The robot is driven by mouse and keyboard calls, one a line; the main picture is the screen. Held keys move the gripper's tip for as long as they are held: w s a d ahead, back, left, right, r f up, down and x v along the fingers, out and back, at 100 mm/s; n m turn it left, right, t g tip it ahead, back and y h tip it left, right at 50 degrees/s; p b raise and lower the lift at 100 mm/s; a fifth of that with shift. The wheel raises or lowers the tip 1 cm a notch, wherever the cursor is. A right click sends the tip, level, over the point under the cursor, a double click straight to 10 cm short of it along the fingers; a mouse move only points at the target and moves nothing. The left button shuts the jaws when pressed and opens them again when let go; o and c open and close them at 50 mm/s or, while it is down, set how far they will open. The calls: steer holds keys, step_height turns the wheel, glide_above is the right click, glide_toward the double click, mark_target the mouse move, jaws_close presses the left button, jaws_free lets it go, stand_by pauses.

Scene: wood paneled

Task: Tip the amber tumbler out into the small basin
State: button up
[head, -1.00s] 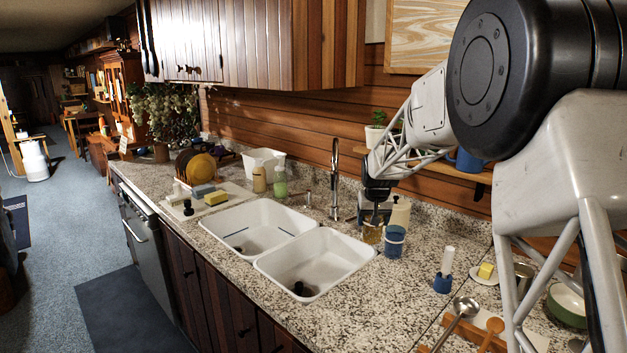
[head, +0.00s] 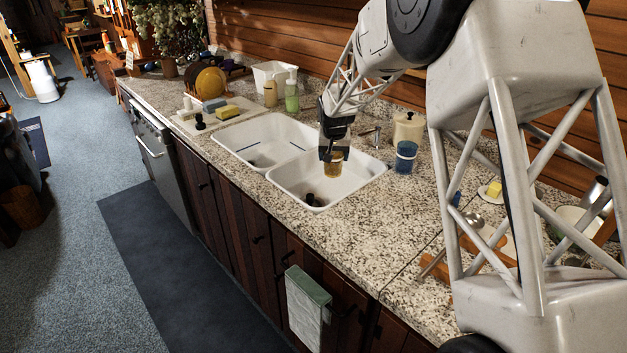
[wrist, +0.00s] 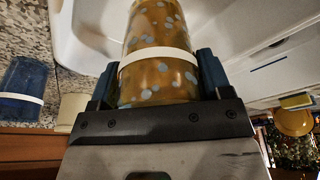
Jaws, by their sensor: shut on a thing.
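The amber tumbler (head: 333,168) is in my gripper (head: 332,152), over the near basin of the double sink. In the wrist view the tumbler (wrist: 155,75) has pale dots and a white band. The gripper's fingers (wrist: 158,75) are shut on both its sides. The tumbler looks upright or nearly so in the head view. I cannot tell what is inside it. The white sink has two basins, a near one (head: 345,190) and a far one (head: 243,138). I cannot tell which is the smaller. A dark drain piece shows in the near basin.
A blue tumbler (head: 405,158) stands on the granite counter right of the sink, also in the wrist view (wrist: 20,85). Behind it is a cream dispenser (head: 408,127). The faucet (head: 374,135) is behind the near basin. Dish rack, sponge and bottles stand beyond the far basin.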

steer(key=a+f, duration=0.5)
steer(key=a, duration=0.5)
steer(key=shift+s+a+f, duration=0.15)
steer(key=shift+s+f, duration=0.2)
steer(key=shift+f, duration=0.05)
steer(key=shift+a+r+y, duration=0.2)
steer(key=shift+r+y, duration=0.2)
steer(key=shift+y, duration=0.7)
stand_by(0.4)
steer(key=shift+a+f+m+y, duration=0.15)
steer(key=shift+f+m+y, duration=0.15)
steer(key=shift+f+y, duration=0.65)
stand_by(0.6)
steer(key=shift+f+t+y, duration=0.1)
steer(key=shift+t+y, duration=0.15)
steer(key=shift+t, duration=0.05)
steer(key=shift+r+y, duration=0.5)
steer(key=shift+y, duration=0.5)
stand_by(0.4)
steer(key=shift+a+r+y, duration=0.1)
steer(key=shift+y, duration=0.2)
steer(key=shift+r+m+t+y, duration=0.25)
steer(key=shift+m+t+y, duration=0.05)
steer(key=shift+y, duration=0.2)
